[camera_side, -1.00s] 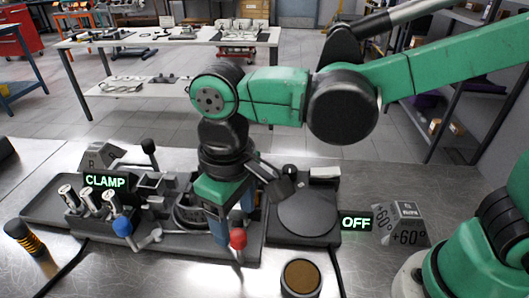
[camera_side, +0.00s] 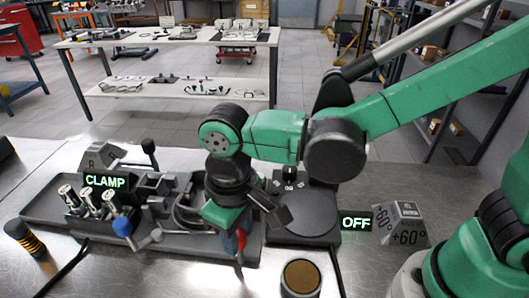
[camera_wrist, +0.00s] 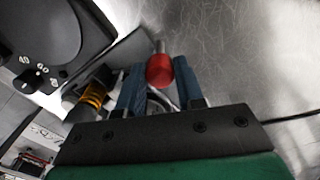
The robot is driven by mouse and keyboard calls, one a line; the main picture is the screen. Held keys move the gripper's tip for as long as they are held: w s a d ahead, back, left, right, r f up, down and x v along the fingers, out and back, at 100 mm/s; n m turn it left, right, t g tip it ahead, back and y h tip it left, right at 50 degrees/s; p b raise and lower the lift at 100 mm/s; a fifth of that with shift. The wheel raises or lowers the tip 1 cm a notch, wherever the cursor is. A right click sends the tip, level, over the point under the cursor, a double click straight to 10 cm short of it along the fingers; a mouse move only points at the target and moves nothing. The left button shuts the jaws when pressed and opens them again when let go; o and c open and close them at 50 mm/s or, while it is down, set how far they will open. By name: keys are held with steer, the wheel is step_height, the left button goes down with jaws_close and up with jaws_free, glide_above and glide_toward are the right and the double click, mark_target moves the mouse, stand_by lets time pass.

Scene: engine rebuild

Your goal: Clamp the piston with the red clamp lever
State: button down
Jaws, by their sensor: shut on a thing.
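The red clamp lever knob (camera_side: 240,239) is at the front edge of the dark fixture tray (camera_side: 185,245). In the wrist view the red knob (camera_wrist: 159,69) sits between the two blue fingers of my gripper (camera_wrist: 160,84), with a short metal rod beyond it. My gripper (camera_side: 232,242) is shut on this knob in the side view, tilted, with its wrist over the fixture. A lit CLAMP sign (camera_side: 105,181) stands at the left of the tray. I cannot make out the piston; my wrist and gripper hide part of the fixture.
A blue-knobbed lever (camera_side: 123,227) lies to the left. A round dark plate unit (camera_side: 306,213) and a lit OFF sign (camera_side: 356,222) are to the right. A brown-topped cup (camera_side: 301,277) stands in front. An orange-striped handle (camera_side: 25,238) is at far left.

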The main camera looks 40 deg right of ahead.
steer(key=shift+a, duration=0.1)
steer(key=shift+w+a+m, duration=0.6)
steer(key=shift+w+m, duration=0.05)
steer(key=shift+m, duration=2)
steer(key=shift+w+a+m, duration=0.6)
steer(key=shift+w+m, duration=0.05)
steer(key=shift+m, duration=2.05)
steer(key=shift+w+a+m, duration=0.6)
steer(key=shift+w+m, duration=0.05)
steer(key=shift+m, duration=2)
steer(key=c, duration=0.5)
jaws_free()
steer(key=shift+c, duration=0.2)
step_height(320, 180, up, 6)
steer(key=shift+f, duration=0.15)
